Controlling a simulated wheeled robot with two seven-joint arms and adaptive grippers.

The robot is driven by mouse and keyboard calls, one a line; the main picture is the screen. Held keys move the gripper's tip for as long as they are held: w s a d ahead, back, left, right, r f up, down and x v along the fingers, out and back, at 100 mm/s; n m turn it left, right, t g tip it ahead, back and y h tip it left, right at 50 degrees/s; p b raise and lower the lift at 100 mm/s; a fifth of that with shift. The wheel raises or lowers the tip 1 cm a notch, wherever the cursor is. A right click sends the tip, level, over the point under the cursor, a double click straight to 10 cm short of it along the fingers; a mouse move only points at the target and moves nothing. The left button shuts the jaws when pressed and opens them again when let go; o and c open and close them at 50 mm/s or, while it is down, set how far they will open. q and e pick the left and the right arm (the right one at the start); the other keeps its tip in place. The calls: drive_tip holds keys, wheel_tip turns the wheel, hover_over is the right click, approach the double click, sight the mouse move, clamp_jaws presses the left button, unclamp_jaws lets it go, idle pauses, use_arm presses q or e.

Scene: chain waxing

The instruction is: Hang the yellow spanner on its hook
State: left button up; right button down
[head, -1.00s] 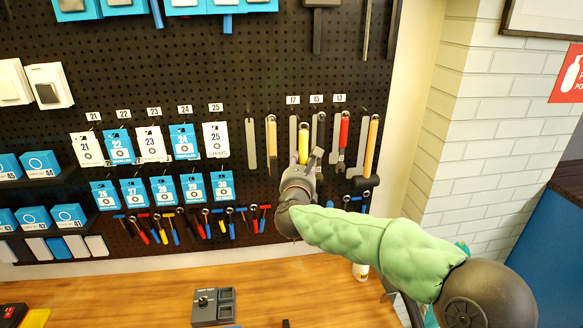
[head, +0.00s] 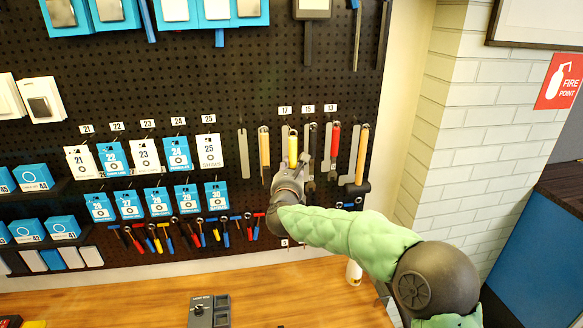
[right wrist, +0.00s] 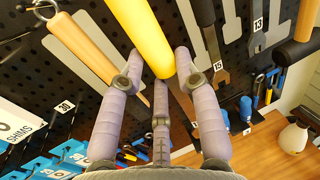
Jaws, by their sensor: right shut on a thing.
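The yellow spanner (head: 292,147) stands about upright in front of the pegboard, in the row of hanging tools near the 17 label. My right gripper (head: 291,172) is at its lower end, shut on it. In the right wrist view the yellow handle (right wrist: 143,35) comes down between the grey fingers (right wrist: 160,84), its rounded end at the fingertips. The spanner's head and its hook are hidden, and I cannot tell whether it touches the hook. My left gripper is not in view.
A wooden-handled tool (head: 264,155) hangs just left of the yellow spanner. A red-handled tool (head: 334,143) and a wooden-handled hammer (head: 361,155) hang to the right. Small coloured tools (head: 227,232) hang lower left. A wooden worktop (head: 280,290) lies below.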

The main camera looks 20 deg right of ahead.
drive_tip(key=w+d, duration=0.1)
drive_tip(key=w, duration=0.4)
drive_tip(key=shift+w+d+f+p, duration=0.25)
drive_tip(key=shift+w+p, duration=0.1)
drive_tip(key=shift+w, duration=0.05)
idle(0.6)
idle(0.9)
drive_tip(key=c, duration=0.8)
unclamp_jaws()
